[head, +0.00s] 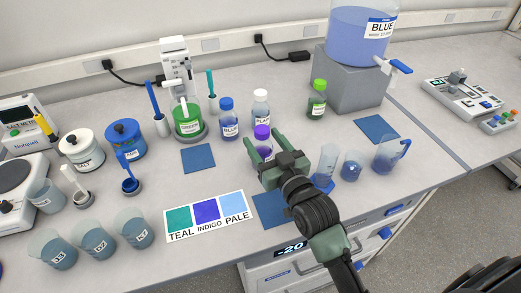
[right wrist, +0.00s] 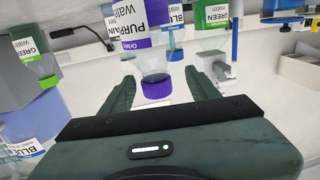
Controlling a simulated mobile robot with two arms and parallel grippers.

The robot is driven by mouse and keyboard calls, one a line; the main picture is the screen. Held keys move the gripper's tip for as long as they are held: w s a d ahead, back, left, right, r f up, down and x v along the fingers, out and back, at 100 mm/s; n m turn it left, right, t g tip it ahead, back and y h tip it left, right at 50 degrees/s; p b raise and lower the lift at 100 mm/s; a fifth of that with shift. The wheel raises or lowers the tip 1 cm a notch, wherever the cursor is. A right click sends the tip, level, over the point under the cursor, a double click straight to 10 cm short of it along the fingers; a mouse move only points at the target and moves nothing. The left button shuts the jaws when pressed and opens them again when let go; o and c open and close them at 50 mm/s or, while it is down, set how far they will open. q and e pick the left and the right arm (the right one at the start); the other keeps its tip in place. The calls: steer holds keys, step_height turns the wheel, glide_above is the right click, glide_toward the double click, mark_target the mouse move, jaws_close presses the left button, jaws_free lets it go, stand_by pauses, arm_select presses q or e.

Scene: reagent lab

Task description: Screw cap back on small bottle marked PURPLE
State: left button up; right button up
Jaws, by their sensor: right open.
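The small bottle marked PURPLE (head: 264,149) stands on the bench with a purple cap (head: 262,131) at its top. In the right wrist view, which is upside down, the purple cap (right wrist: 157,89) appears at the bottle's mouth; whether it is screwed tight cannot be told. My right gripper (head: 264,146) is open, with one finger on each side of the bottle. In the right wrist view the cap lies between the fingers of my right gripper (right wrist: 162,80), with gaps showing. The fingers hide part of the bottle in the head view. My left gripper is not in view.
The BLUE bottle (head: 228,124) and a pale-labelled bottle (head: 260,105) stand close behind. Beakers (head: 326,162) stand right of my gripper. A colour card (head: 206,212) and blue mats (head: 198,158) lie on the bench. A green bottle (head: 317,100) stands near the grey block (head: 350,82).

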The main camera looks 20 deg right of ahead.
mark_target(257, 128)
steer(key=shift+w+r+p, duration=0.2)
steer(key=shift+w+p, duration=0.1)
steer(key=shift+w, duration=0.35)
steer(key=shift+w+r+p, duration=0.15)
steer(key=shift+w+p, duration=0.1)
steer(key=shift+w, duration=0.35)
steer(key=w, duration=0.2)
steer(key=shift+w+a+f, duration=0.1)
steer(key=shift+w+f, duration=0.15)
steer(key=shift+w, duration=0.1)
steer(key=c, duration=1.2)
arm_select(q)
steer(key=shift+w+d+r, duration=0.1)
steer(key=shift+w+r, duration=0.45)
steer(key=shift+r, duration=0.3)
arm_select(e)
jaws_close()
